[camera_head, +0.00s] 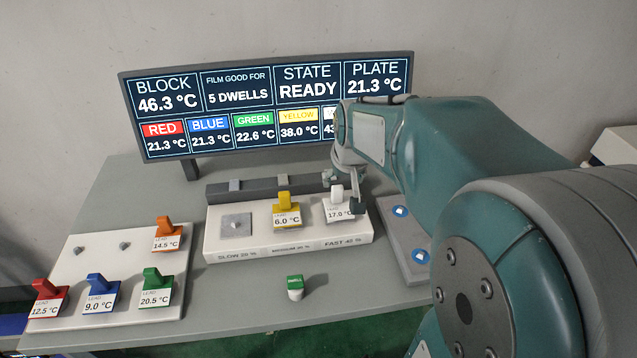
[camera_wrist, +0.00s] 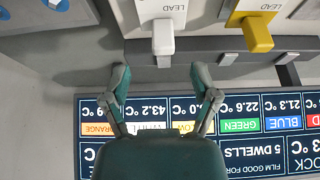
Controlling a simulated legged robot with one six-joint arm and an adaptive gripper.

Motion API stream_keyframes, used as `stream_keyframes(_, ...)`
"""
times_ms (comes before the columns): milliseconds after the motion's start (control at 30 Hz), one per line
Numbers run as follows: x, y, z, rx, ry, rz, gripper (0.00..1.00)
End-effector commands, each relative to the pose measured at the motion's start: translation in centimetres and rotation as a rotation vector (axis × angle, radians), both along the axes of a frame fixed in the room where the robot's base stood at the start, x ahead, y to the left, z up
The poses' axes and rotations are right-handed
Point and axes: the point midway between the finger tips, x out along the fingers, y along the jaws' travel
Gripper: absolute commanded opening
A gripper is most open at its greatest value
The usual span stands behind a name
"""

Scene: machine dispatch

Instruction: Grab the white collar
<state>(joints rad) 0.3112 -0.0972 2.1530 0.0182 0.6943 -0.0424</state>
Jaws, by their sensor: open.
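The white collar (camera_head: 340,210), with a label reading 17.0 °C, sits at the FAST end of the pale block (camera_head: 285,240). Its upright white handle is partly hidden by my gripper in the head view. In the wrist view the white collar (camera_wrist: 163,37) lies just ahead of the fingertips, lined up with the gap between them. My gripper (camera_wrist: 161,72) is open and empty. Its fingers show on either side of the handle's line, and I see no contact. In the head view my gripper (camera_head: 343,189) is close at the handle.
The yellow collar (camera_head: 283,212) stands left of the white one; it also shows in the wrist view (camera_wrist: 257,33). A dark bar (camera_head: 260,188) runs behind the block, with the display (camera_head: 270,95) further back. Orange, red, blue and green collars stand on the left plate (camera_head: 85,252).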

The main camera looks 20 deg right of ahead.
Motion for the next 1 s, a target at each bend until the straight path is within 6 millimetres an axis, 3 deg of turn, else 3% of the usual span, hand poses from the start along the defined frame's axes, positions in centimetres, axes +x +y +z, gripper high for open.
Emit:
stream_keyframes(267, 0.9, -0.1, -2.6, 0.001, 0.001, 0.001, 0.77)
stream_keyframes(500, 2.0, -0.1, -6.0, 0.001, 0.002, 0.000, 0.77)
stream_keyframes(800, 2.3, -0.2, -6.6, -0.001, -0.002, 0.000, 0.77)
stream_keyframes(833, 2.3, -0.2, -6.6, 0.000, -0.001, 0.000, 0.73)
stream_keyframes(1000, 2.3, -0.1, -6.6, 0.000, -0.001, 0.000, 0.00)
